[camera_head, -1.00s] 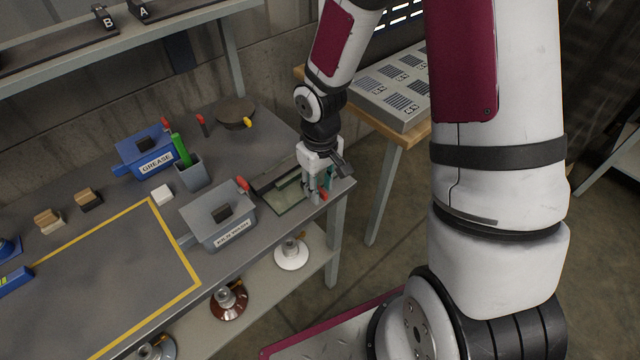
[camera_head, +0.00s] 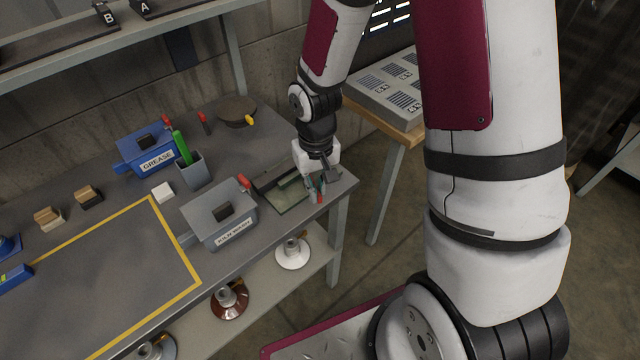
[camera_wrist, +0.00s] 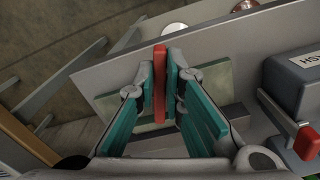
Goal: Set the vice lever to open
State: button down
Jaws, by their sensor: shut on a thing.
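My gripper (camera_head: 319,187) is at the right front corner of the workbench. In the wrist view my gripper (camera_wrist: 160,88) has its teal finger pads closed on both sides of a red lever (camera_wrist: 159,72). The red lever also shows as a small red tip (camera_head: 320,198) below the fingers in the head view. Under it lies the vice, with a flat greenish plate (camera_head: 287,197) at the bench edge. Much of the vice is hidden by my gripper, and I cannot tell the lever's setting.
A grey kiln wash box (camera_head: 206,213) with a red handle stands left of the vice. Behind it are a green-handled tool in a grey cup (camera_head: 193,172), a blue grease box (camera_head: 146,150) and a round dark disc (camera_head: 237,109). A side table (camera_head: 400,130) stands behind right.

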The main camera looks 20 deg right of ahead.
jog(key=a+m, duration=0.1)
jog(key=m, duration=0.1)
jog(key=a+m, duration=0.1)
jog(key=m, duration=0.1)
jog(key=shift+w+a+m, duration=0.1)
jog(key=shift+w+m, duration=0.1)
jog(key=shift+m, duration=0.1)
jog(key=m, duration=0.2)
jog(key=w+a+m, duration=0.1)
jog(key=shift+a+m+p, duration=0.15)
jog(key=shift+m+p, duration=0.2)
jog(key=shift+m, duration=0.05)
jog(key=shift+w+a+m+p, duration=0.2)
jog(key=shift+m+p, duration=0.05)
jog(key=shift+m, duration=0.35)
jog(key=shift+w+a+m+p, duration=0.2)
jog(key=shift+m, duration=0.4)
jog(key=shift+w+a+m+p, duration=0.15)
jog(key=shift+w+m+p, duration=0.2)
jog(key=shift+m, duration=0.5)
jog(key=shift+w+a+m+p, duration=0.2)
jog(key=shift+w+m, duration=0.15)
jog(key=shift+m, duration=0.5)
jog(key=c, duration=1.7)
grip_release()
notch_tip(320, 180, up, 12)
